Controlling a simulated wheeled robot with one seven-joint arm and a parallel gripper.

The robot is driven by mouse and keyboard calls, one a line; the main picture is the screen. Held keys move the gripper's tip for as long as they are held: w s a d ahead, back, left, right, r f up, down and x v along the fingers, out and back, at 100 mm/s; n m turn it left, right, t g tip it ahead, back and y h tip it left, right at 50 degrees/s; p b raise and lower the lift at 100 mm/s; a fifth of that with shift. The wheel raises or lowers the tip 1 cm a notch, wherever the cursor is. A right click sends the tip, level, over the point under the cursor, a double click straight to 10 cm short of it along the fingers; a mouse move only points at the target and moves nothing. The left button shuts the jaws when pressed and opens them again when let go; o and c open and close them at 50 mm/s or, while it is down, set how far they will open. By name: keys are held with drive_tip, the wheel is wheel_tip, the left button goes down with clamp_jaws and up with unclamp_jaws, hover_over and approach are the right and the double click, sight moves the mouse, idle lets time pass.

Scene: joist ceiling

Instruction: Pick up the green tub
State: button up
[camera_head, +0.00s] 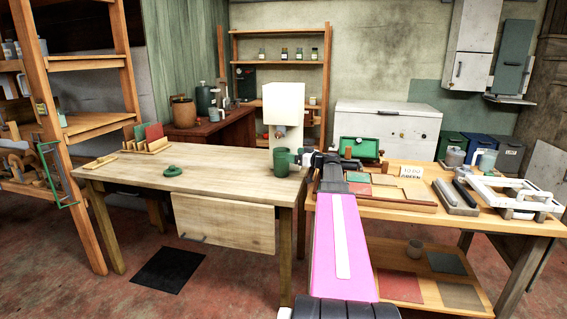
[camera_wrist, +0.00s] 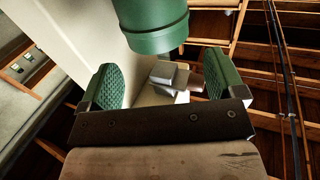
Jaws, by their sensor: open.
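The green tub (camera_head: 281,163) stands near the right end of the wooden table, in front of a cream upright block. My gripper (camera_head: 307,159) is just to the right of the tub in the head view, at the end of my pink arm. In the wrist view, the green tub (camera_wrist: 152,28) fills the top middle, cut off by the frame edge. My open gripper (camera_wrist: 162,68) shows two green padded fingers with nothing between them. The tub appears just beyond the fingertips. Whether anything touches is hard to tell.
A small green round piece (camera_head: 172,171) lies on the wooden table (camera_head: 225,177). A rack of coloured boards (camera_head: 146,140) stands at its left end. The cream block (camera_head: 284,108) rises behind the tub. A cluttered workbench (camera_head: 455,205) stands to the right. The table's middle is clear.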

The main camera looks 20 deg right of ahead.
sight(283, 150)
drive_tip(key=x, duration=0.7)
drive_tip(key=shift+w, duration=0.4)
drive_tip(key=shift+r, duration=0.1)
drive_tip(key=c, duration=1.3)
